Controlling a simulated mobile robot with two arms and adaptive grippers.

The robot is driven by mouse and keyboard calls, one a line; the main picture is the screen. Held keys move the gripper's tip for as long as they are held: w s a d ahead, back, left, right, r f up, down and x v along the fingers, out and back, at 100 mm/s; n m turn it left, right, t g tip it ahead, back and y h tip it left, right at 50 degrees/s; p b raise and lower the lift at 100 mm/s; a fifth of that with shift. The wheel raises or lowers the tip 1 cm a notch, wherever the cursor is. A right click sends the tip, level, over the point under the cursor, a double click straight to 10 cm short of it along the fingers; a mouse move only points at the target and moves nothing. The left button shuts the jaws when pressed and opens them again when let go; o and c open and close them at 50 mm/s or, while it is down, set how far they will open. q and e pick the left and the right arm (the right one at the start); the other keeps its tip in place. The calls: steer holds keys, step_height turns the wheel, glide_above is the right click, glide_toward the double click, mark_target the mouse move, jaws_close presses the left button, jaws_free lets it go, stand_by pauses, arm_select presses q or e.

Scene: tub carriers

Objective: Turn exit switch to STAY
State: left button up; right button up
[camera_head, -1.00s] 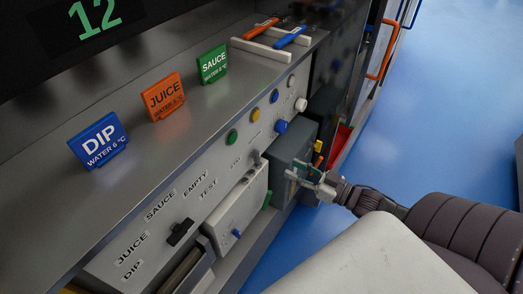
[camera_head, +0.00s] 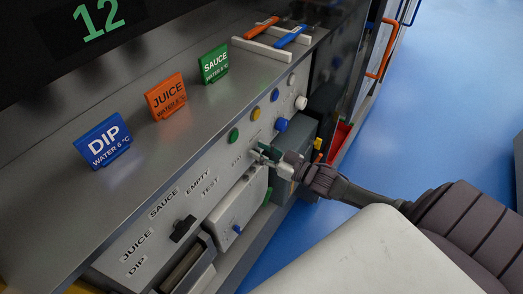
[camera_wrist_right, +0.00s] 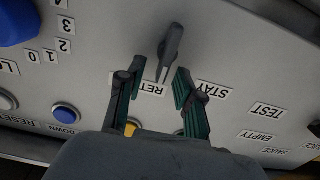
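The exit switch (camera_wrist_right: 171,45) is a dark grey lever knob on the panel. In the right wrist view, its narrow end points at the partly hidden label reading RET (camera_wrist_right: 150,88), and the STAY label (camera_wrist_right: 213,90) is to the right of it. My right gripper (camera_wrist_right: 155,80) is open, with the knob's narrow end near the gap between its fingertips; contact cannot be told. In the head view, the right gripper (camera_head: 262,155) is at the panel and covers most of the switch. My left gripper is not in view.
Near the switch are a blue button (camera_wrist_right: 65,113) and a large blue knob (camera_wrist_right: 14,20). Another dark selector (camera_head: 183,229) sits among the JUICE, SAUCE and EMPTY labels. A white box (camera_head: 240,207) projects below the gripper. Blue floor (camera_head: 440,110) is clear at right.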

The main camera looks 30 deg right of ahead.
jaws_close()
steer(key=shift+a, duration=0.1)
steer(key=n, duration=0.3)
steer(key=shift+s+a, duration=0.1)
steer(key=shift+a, duration=0.15)
steer(key=shift+s+a+f+n+b, duration=0.1)
steer(key=shift+a+f+n+b, duration=0.15)
steer(key=shift+n, duration=1.25)
steer(key=shift+s+a+f+n+b, duration=0.1)
steer(key=shift+a+f+n+b, duration=0.15)
steer(key=shift+n, duration=1.25)
steer(key=shift+s+a+f+n+b, duration=0.15)
steer(key=shift+n+b, duration=0.15)
steer(key=shift+n, duration=1.2)
jaws_free()
